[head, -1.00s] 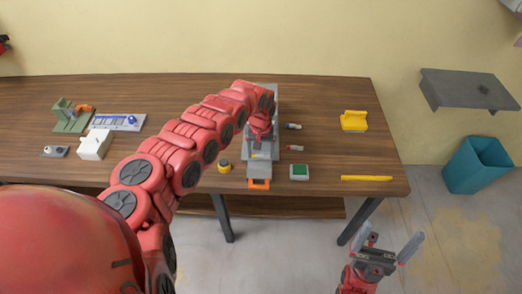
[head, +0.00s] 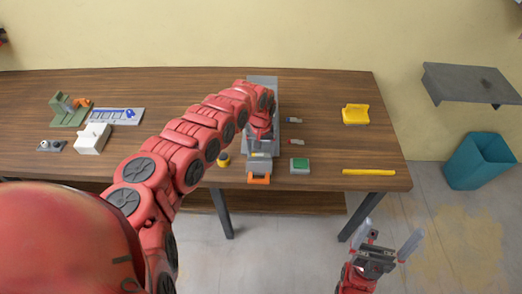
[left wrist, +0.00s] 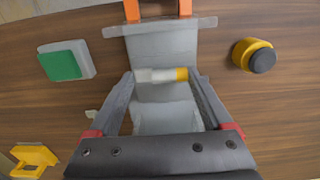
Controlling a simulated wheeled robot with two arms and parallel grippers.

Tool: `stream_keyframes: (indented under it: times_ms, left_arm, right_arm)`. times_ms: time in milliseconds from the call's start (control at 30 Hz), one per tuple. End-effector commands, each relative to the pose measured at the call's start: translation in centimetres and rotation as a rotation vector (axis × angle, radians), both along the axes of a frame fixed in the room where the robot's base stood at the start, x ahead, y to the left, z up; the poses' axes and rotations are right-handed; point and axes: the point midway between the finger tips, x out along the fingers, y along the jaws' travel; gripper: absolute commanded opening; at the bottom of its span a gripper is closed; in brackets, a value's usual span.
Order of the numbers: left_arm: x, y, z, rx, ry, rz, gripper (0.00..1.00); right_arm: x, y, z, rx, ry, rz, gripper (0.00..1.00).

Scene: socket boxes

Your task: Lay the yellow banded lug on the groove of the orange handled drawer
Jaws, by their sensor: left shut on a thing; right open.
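The yellow banded lug (left wrist: 161,75) is a short pale rod with a yellow band at its right end in the left wrist view. It lies crosswise between the fingertips of my left gripper (left wrist: 161,77), which is shut on it. It is over the grey drawer (left wrist: 160,44), behind the orange handle (left wrist: 158,8); I cannot tell whether it touches the drawer, and the groove is not clear. In the head view, my left gripper (head: 259,153) is above the drawer, with the orange handle (head: 259,179) at the front. My right gripper (head: 385,241) is open and empty, off the table's front.
A green-topped box (head: 300,165) is right of the drawer, a yellow round knob (head: 223,160) left. Blue (head: 294,120) and red (head: 297,142) banded lugs lie to the right. A yellow bar (head: 368,172) lies at the right front edge.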

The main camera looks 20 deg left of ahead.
Motion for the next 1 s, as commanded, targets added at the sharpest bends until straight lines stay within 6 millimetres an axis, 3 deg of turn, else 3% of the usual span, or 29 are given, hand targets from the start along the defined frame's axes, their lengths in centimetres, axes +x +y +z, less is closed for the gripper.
stream_keyframes:
  times_ms: [1000]
  left_arm:
    - [-0.05,-0.02,0.02,0.000,0.000,0.000,0.31]
  right_arm:
    - [-0.01,0.00,0.57,0.000,0.000,0.000,1.00]
